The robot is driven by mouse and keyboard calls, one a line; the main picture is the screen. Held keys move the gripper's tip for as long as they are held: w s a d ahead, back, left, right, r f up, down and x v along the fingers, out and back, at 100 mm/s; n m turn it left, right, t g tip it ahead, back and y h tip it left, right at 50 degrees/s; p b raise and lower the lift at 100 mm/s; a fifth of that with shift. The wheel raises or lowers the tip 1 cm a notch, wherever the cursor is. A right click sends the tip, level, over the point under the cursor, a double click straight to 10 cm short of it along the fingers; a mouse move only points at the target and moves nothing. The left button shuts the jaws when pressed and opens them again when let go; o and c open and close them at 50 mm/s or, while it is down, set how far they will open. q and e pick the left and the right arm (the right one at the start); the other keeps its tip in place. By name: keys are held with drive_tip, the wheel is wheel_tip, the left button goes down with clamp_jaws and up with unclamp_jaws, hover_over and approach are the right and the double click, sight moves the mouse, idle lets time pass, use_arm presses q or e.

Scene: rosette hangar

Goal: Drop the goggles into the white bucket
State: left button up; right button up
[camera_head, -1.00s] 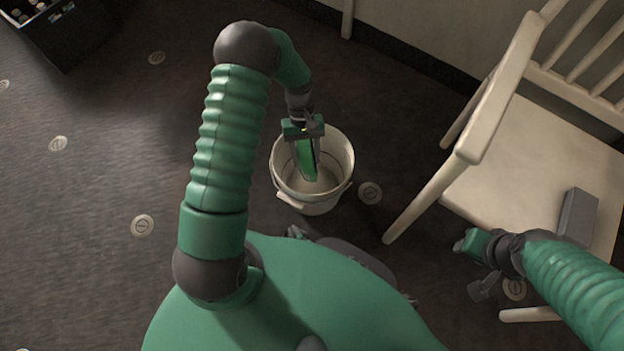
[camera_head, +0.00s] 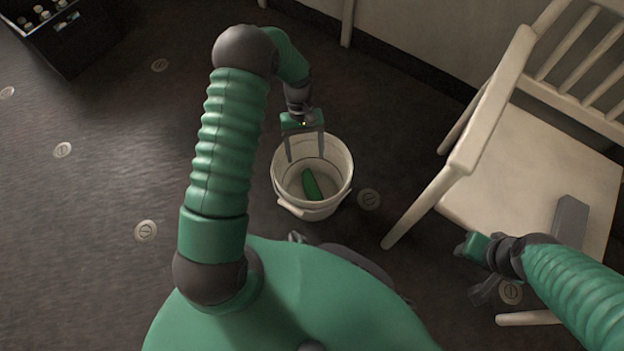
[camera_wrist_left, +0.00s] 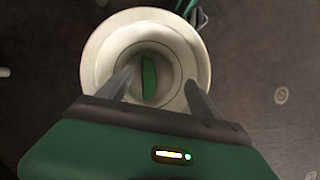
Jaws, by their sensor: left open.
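The white bucket (camera_head: 336,168) stands upright on the dark floor in front of me. The goggles (camera_head: 312,185), a green shape, lie inside it near the bottom and touch neither finger. My left gripper (camera_head: 305,158) is open and empty, its two fingers spread over the bucket's far left rim. In the left wrist view the bucket (camera_wrist_left: 98,55) shows from above with the green goggles (camera_wrist_left: 149,78) inside, between and beyond the open fingers (camera_wrist_left: 157,82). My right gripper (camera_head: 470,247) is at the lower right by the chair; its fingers are too unclear to read.
A cream wooden chair (camera_head: 510,150) stands at the right with a grey box (camera_head: 569,222) on its seat. A dark crate with bottles (camera_head: 62,38) is at the upper left. A pale wall (camera_head: 420,40) runs along the back.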

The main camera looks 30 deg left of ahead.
use_arm(q)
drive_tip(key=p+v, duration=0.5)
drive_tip(key=v, duration=0.7)
drive_tip(key=shift+f, duration=0.1)
drive_tip(key=s+d+r+m+t+y, duration=0.3)
drive_tip(key=s+d+r+m+t, duration=0.4)
drive_tip(key=s+d+r, duration=0.6)
wheel_tip(320, 180, up, 36)
drive_tip(key=a+m+g+p, duration=0.1)
drive_tip(key=p, duration=3.7)
drive_tip(key=shift+a+p, duration=0.2)
drive_tip(key=shift+p, duration=0.2)
